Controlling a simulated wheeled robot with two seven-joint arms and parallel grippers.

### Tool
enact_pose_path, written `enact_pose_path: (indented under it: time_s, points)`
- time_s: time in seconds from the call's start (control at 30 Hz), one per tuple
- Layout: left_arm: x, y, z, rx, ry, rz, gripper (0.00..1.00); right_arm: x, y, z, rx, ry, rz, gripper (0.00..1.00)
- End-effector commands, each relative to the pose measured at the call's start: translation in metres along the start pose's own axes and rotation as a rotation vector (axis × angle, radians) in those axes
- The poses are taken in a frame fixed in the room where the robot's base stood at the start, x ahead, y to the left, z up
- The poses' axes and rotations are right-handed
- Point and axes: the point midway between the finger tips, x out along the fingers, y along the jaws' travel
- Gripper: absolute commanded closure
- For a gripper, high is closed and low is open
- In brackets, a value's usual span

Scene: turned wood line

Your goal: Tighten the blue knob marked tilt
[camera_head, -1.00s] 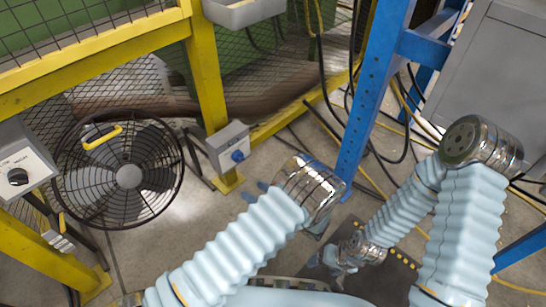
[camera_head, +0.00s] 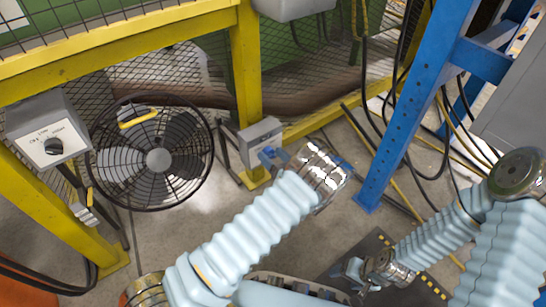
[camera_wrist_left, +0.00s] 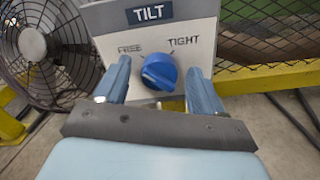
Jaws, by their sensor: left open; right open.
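The blue knob (camera_wrist_left: 159,72) sits on the front of a grey box (camera_wrist_left: 205,28) with a TILT plate (camera_wrist_left: 150,12). FREE is printed at its upper left and TIGHT at its upper right. In the left wrist view my left gripper (camera_wrist_left: 158,68) is open, one finger on each side of the knob, with gaps showing between. In the head view the left gripper (camera_head: 272,158) is at the grey box (camera_head: 259,133) on the yellow post, and its fingers largely hide the knob. My right gripper (camera_head: 350,269) is open, low in the head view, away from the box.
A round black fan (camera_head: 158,160) stands left of the box. Another grey control box (camera_head: 46,122) with a black knob is further left. Yellow frame posts, mesh and a blue upright (camera_head: 410,110) surround the area. Cables hang to the right.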

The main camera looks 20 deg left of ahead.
Motion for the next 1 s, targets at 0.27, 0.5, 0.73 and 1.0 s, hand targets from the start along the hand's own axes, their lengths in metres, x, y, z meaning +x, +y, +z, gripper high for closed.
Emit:
enact_pose_path:
  time_s: [0.27,0.5,0.73,1.0]
  points:
    - [0.0022,0.0,0.0004,0.0,0.0,0.0,0.31,0.0001,0.0001,0.0,0.0,0.0,0.0,0.31]
    - [0.0021,0.0001,0.0003,0.0,0.0,0.0,0.65,0.0002,0.0001,0.0,0.0,0.0,0.0,0.31]
    - [0.002,0.0004,0.0003,0.002,0.0,0.001,0.86,0.0,0.0,0.0,0.0,0.0,0.0,0.31]
    - [0.0022,0.0008,0.0013,0.059,-0.002,0.002,0.86,-0.0034,-0.0013,0.0001,0.0,-0.001,0.0,0.31]
